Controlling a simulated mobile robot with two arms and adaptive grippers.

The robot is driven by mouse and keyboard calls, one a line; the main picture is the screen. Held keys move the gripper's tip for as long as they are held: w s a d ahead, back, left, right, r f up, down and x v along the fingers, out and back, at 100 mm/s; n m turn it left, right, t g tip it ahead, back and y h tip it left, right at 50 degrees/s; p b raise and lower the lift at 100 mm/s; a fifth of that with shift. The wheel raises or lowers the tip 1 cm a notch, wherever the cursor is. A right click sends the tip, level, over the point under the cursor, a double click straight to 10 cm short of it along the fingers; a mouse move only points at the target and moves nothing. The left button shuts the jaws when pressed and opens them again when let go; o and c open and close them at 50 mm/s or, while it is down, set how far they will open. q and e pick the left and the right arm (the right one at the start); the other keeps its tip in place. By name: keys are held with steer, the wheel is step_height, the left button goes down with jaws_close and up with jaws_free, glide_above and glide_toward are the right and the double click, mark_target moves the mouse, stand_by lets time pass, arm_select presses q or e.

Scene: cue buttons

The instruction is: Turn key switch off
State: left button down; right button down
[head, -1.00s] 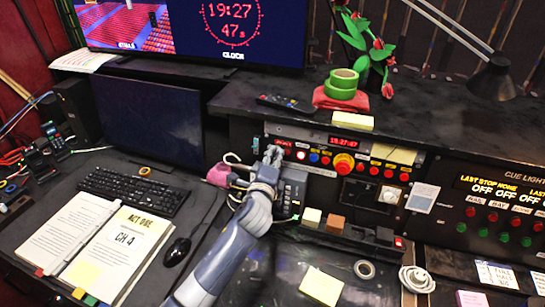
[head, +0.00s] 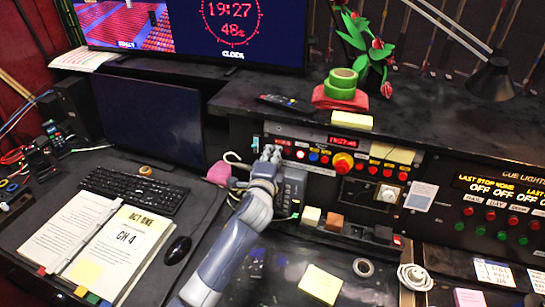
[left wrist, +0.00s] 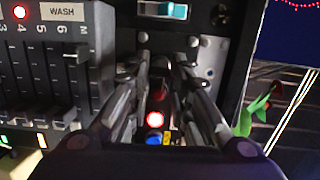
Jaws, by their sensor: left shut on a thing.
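My left gripper (head: 270,154) is at the left end of the control panel (head: 318,172), with its fingers against the panel face. In the left wrist view, the two fingers (left wrist: 160,82) stand on either side of a small dark part, the key switch (left wrist: 158,72), and are shut on it. The fingers and shadow hide most of the key switch, so its turn angle is hard to read. In the head view the gripper covers it. My right gripper is not in view.
A teal rocker switch (left wrist: 172,11) sits close beside the fingers. A lit red button (left wrist: 155,119) and a blue button (left wrist: 153,138) are on the other side. A slider box (left wrist: 45,70) is near. A pink mug (head: 219,173) stands left of the arm.

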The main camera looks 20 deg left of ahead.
arm_select(q)
steer(key=c, duration=1.4)
jaws_free()
steer(key=shift+c, duration=0.2)
steer(key=v, duration=1.2)
steer(key=shift+s+f, duration=0.1)
steer(key=shift+f, duration=0.2)
